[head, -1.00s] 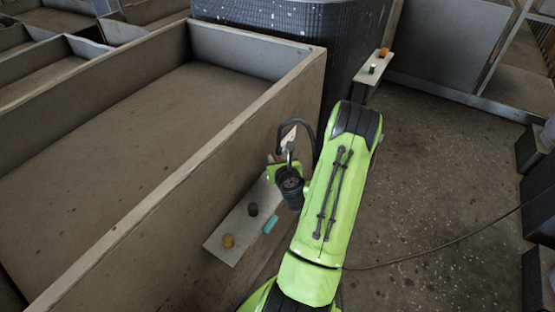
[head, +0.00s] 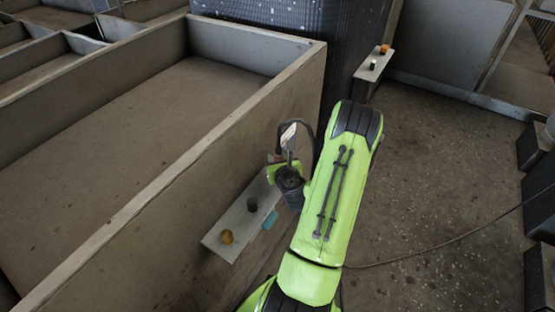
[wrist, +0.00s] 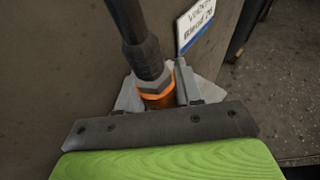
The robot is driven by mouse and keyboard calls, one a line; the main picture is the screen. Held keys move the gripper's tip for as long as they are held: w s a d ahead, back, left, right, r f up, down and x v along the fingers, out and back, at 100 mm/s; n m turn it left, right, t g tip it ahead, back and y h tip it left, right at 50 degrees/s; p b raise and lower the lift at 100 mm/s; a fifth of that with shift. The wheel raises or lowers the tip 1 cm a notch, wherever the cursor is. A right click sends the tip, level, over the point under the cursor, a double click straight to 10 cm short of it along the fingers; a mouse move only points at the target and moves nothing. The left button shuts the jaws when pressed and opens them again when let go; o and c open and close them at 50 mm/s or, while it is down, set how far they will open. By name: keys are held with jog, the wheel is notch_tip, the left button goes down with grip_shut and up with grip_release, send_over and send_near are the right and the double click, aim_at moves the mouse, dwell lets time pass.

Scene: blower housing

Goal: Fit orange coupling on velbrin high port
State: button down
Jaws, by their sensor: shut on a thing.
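In the wrist view my gripper (wrist: 158,92) is shut on the orange coupling (wrist: 158,98). The coupling has a grey hex collar, and a black hose (wrist: 142,50) runs up from it. In the head view my gripper works beside the grey wall, and my wrist hides most of its jaws; the hose (head: 305,124) loops above it. A white and blue label (wrist: 194,22) is on the wall close by, its text partly cut off, reading roughly "Velbrin" and "Bleed 20". I cannot make out a port or whether the coupling touches one.
A farther ledge (head: 376,72) holds small orange and green pieces. Open floor (head: 440,190) lies right; a cable crosses it.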

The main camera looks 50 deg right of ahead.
jog(key=shift+f+b, duration=0.9)
jog(key=shift+f, duration=0.15)
jog(key=c, duration=0.7)
grip_release()
jog(key=shift+o, duration=0.2)
jog(key=shift+r, duration=0.1)
